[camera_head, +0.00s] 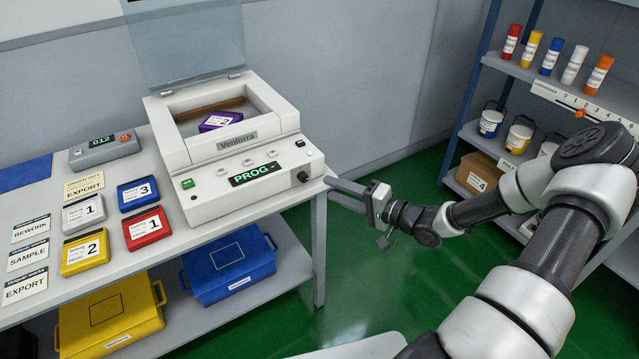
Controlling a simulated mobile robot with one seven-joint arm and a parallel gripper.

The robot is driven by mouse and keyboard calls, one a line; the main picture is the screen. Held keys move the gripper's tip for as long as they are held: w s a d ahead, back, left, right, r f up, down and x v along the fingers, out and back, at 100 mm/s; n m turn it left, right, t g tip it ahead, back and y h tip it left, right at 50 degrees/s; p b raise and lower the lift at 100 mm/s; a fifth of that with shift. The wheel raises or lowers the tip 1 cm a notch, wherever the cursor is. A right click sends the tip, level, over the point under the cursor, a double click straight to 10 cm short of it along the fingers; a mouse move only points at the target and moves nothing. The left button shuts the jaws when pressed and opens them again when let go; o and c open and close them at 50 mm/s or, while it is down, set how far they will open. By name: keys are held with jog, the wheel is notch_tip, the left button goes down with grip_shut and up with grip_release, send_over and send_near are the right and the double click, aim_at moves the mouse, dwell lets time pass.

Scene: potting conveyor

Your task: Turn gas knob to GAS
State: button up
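The machine marked Ventorra (240,160) stands on the table with its clear lid (185,45) raised. A small black knob (303,177) sits at the right end of its front panel, beside the display (255,174) reading PROG. The knob's setting and any GAS mark are too small to read. My gripper (328,187) is just right of the knob, past the machine's right front corner. Its two fingers point left and stand apart, with nothing seen between them. No contact with the knob shows.
A purple box (220,121) lies in the machine's chamber. Several numbered boxes, such as the red one (147,227), and label cards lie on the table (180,248) at left. Blue (230,265) and yellow (110,308) bins sit below. A shelf (545,85) stands at right.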

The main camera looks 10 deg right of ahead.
jog(key=v, duration=0.9)
jog(key=shift+d+r, duration=0.1)
